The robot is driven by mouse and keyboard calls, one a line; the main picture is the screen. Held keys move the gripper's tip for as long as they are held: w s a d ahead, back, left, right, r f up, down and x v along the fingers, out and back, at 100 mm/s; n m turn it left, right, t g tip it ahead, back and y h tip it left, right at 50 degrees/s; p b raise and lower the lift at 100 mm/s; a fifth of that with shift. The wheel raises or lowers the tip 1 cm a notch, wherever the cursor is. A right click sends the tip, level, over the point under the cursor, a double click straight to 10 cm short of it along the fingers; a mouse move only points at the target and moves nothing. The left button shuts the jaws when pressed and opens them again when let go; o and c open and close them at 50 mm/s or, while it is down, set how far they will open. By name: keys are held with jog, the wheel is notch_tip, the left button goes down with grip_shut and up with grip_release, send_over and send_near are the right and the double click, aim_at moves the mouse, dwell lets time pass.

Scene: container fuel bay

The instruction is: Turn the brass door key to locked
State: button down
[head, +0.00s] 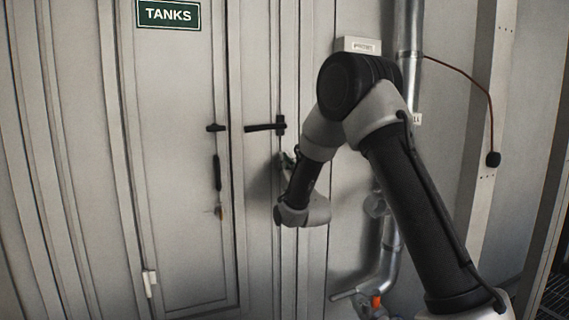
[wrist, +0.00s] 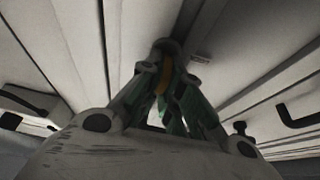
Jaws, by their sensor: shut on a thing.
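The brass door key (wrist: 165,82) shows in the wrist view as a small dull yellow-brown piece between my green fingers. My gripper (wrist: 164,62) is shut on it, its fingertips close to the pale door surface. The fingers hide most of the key, and I cannot tell how far it is turned. In the head view my gripper (head: 287,159) is mostly hidden behind my wrist, just below and right of the black lever handle (head: 265,126). The key cannot be made out there.
The grey door (head: 180,90) carries a green TANKS sign (head: 168,14), a small black latch (head: 215,127) and a dark upright handle (head: 216,173) with a small orange piece (head: 220,212) below. A metal pipe (head: 408,45) runs down the wall at right, with a hanging cable (head: 480,85) beyond.

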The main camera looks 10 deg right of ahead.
jog(key=shift+m+h, duration=0.4)
jog(key=shift+m, duration=0.3)
jog(key=m+h, duration=0.1)
jog(key=m, duration=0.2)
jog(key=m+h, duration=0.2)
jog(key=shift+d+m, duration=0.15)
jog(key=shift+m, duration=0.25)
jog(key=shift+w+d+f+m+g+h, duration=0.1)
jog(key=shift+m+g+h, duration=0.65)
jog(key=shift+m, duration=1.8)
jog(key=shift+s+d+f+m+g+h, duration=0.15)
jog(key=shift+m+g+h, duration=0.6)
jog(key=shift+m, duration=1.75)
jog(key=shift+w+f+m+g+h, duration=0.15)
jog(key=shift+m+g+h, duration=0.55)
jog(key=shift+m, duration=1.85)
jog(key=shift+r, duration=0.1)
jog(key=c, duration=1.6)
grip_release()
